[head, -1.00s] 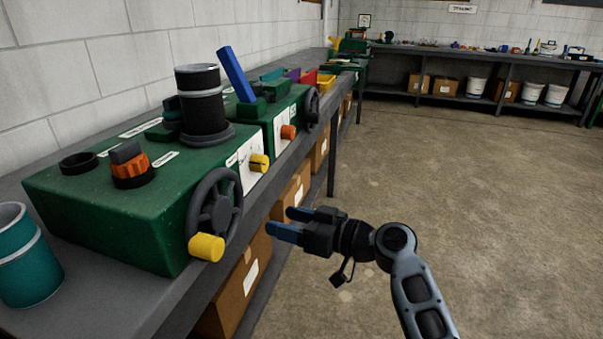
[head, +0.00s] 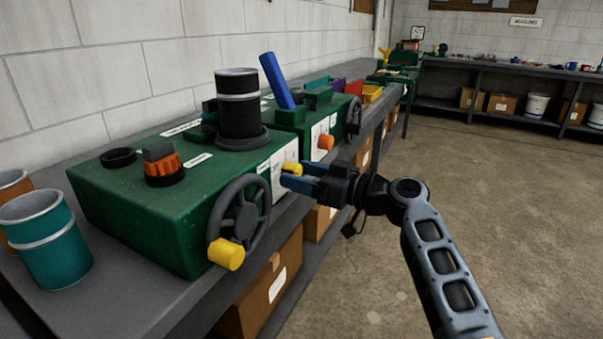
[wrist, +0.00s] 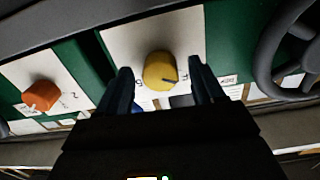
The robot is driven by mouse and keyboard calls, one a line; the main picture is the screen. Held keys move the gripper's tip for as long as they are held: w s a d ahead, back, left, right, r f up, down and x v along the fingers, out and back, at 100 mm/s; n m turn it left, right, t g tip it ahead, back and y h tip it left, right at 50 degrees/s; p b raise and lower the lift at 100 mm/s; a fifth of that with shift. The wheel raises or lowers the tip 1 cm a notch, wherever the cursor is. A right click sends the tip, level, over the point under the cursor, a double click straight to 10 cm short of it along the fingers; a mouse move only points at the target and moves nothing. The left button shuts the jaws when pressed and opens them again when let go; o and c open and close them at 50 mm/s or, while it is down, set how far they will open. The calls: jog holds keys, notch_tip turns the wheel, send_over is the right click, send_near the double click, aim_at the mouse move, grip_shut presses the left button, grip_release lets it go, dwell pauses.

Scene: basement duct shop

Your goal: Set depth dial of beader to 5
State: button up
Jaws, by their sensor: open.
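The beader is the green machine (head: 120,210) at the front of the bench, with a black cylinder on top and a handwheel (head: 240,220) on its front. Its yellow dial (head: 292,169) sits on a white plate on the front face. My gripper (head: 286,180) is at the dial. In the wrist view its open fingers (wrist: 158,80) stand on either side of the dial, and I cannot tell whether they touch it.
A second green machine with an orange dial (head: 325,142) stands just beyond; its orange dial (wrist: 41,95) is left in the wrist view. The handwheel is close to my gripper. A teal can (head: 47,240) stands at the bench's near end. The floor at right is clear.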

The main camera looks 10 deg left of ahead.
jog(key=shift+a, duration=0.25)
jog(key=c, duration=1.1)
